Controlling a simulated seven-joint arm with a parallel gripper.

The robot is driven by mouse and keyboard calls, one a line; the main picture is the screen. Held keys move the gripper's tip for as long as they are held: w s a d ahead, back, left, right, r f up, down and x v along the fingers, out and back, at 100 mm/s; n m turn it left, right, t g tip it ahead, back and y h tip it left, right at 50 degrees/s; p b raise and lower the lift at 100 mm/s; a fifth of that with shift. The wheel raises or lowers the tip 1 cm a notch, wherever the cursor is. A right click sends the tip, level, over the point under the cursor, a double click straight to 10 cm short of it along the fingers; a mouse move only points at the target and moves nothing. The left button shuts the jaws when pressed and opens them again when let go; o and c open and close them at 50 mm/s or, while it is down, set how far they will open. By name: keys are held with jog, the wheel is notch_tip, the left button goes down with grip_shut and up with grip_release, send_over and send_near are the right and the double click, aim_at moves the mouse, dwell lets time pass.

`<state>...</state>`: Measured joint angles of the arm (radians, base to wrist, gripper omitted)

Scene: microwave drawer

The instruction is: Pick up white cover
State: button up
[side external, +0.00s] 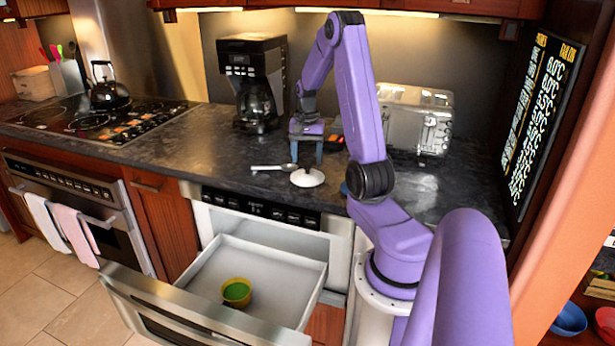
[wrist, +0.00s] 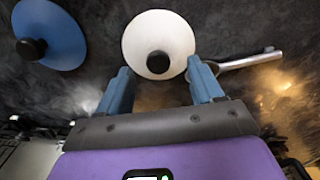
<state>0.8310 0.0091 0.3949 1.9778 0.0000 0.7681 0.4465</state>
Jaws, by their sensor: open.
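The white cover (wrist: 158,32) is a round lid with a black knob, lying on the dark countertop. In the side external view the white cover (side external: 307,178) lies near the counter's front edge, just below my gripper (side external: 306,152). In the wrist view my gripper (wrist: 158,88) is open and empty, with its two blue fingers pointing toward the near rim of the cover. The knob lies beyond the fingertips, roughly centred between them. I cannot tell whether the right finger touches the rim.
A silver utensil (side external: 273,168) lies beside the cover. A blue lid (wrist: 48,35) with a black knob lies on its other side. A coffee maker (side external: 254,85) and a toaster (side external: 415,115) stand behind. Below, an open drawer (side external: 205,268) holds a yellow bowl (side external: 236,292) with green inside.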

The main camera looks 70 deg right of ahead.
aim_at(308, 164)
jog(key=shift+s+d+f, duration=0.1)
jog(key=shift+f, duration=1.7)
jog(key=c, duration=1.2)
